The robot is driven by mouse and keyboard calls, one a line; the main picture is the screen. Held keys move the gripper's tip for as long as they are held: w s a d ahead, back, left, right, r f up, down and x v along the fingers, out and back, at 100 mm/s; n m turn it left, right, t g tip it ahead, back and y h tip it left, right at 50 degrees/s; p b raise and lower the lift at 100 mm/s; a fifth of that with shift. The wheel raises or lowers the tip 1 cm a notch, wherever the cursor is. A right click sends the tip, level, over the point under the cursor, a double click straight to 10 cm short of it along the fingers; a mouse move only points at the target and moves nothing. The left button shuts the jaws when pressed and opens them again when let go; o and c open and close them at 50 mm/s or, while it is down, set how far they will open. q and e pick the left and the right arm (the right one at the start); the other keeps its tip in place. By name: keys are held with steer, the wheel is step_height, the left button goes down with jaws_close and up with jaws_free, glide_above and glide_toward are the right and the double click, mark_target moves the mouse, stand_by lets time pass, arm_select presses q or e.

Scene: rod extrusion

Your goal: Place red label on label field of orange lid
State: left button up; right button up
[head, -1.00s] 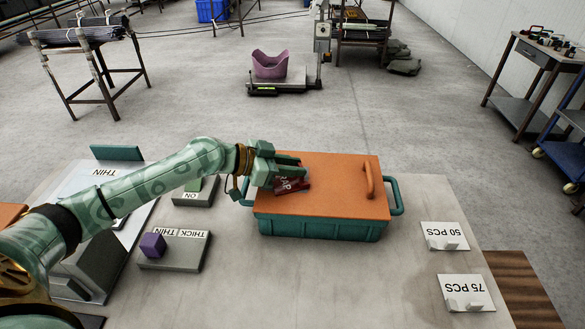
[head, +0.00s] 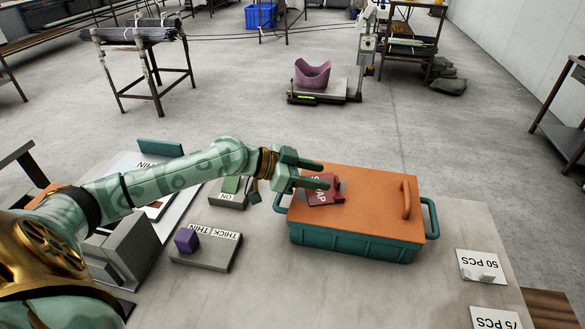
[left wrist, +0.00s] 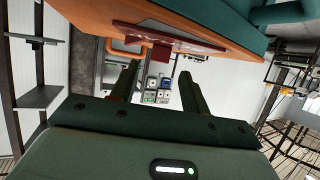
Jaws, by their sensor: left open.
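The red label (head: 323,196), with white letters ending in "AP", lies on the left part of the orange lid (head: 375,200). The lid sits on a teal bin and has an orange handle at its right side. My left gripper (head: 322,174) is open, its fingers spread just at the far left side of the label and hiding part of it. In the left wrist view, the gripper (left wrist: 160,85) has nothing between its fingers; the red label (left wrist: 165,36) shows against the orange lid (left wrist: 190,22). My right gripper is not in view.
The teal bin (head: 350,240) stands on the grey table. A "50 PCS" sign (head: 482,264) stands right. The table before the bin is clear.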

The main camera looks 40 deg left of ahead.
arm_select(q)
steer(key=p+v, duration=0.1)
steer(key=v, duration=0.7)
steer(key=shift+s+a, duration=0.15)
steer(key=shift+a, duration=0.05)
